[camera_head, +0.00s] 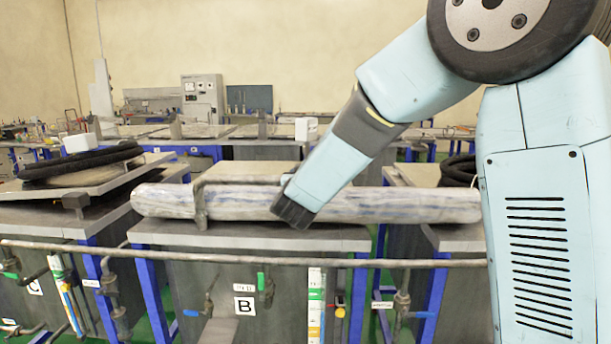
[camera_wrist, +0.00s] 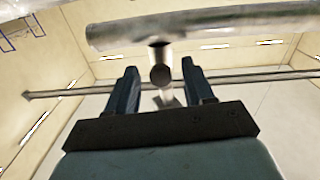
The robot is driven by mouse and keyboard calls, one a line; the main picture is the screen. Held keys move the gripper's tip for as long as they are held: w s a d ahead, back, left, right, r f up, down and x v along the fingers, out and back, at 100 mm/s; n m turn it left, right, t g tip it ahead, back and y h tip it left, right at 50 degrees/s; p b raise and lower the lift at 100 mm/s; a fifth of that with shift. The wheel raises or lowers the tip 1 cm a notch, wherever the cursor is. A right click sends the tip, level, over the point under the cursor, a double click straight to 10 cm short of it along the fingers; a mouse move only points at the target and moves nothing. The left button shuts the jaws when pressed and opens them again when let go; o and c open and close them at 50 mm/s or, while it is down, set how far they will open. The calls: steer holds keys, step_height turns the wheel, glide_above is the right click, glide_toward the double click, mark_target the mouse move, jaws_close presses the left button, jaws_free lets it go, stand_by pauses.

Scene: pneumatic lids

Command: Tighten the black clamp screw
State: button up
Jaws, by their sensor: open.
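In the wrist view my gripper (camera_wrist: 159,68) has its two dark fingers spread apart. A short post with a dark round end (camera_wrist: 160,76) shows in the gap between them, below a thick grey bar. This dark end may be the black clamp screw; I cannot tell whether the fingers touch it. In the head view my gripper (camera_head: 292,213) points down and left at the front of tank B's lid (camera_head: 170,233), in front of a long pale roll (camera_head: 400,205). I cannot pick out the screw in the head view; the gripper may hide it.
A bent metal bar (camera_head: 200,205) crosses the pale roll left of my gripper. A horizontal pipe (camera_head: 180,255) runs along the tank fronts, with valves below. A lid with black hose (camera_head: 80,162) stands at left.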

jaws_close()
stand_by(0.4)
steer(key=shift+s+d+f+m+g+y, duration=0.1)
steer(key=shift+m+y, duration=0.15)
steer(key=shift+m, duration=3.6)
steer(key=shift+w+a+m+g+y, duration=0.1)
steer(key=shift+m+y, duration=0.1)
steer(key=shift+m, duration=3.6)
steer(key=shift+s+d+f+m+g+y, duration=0.1)
steer(key=shift+m+y, duration=0.15)
steer(key=shift+m, duration=3.6)
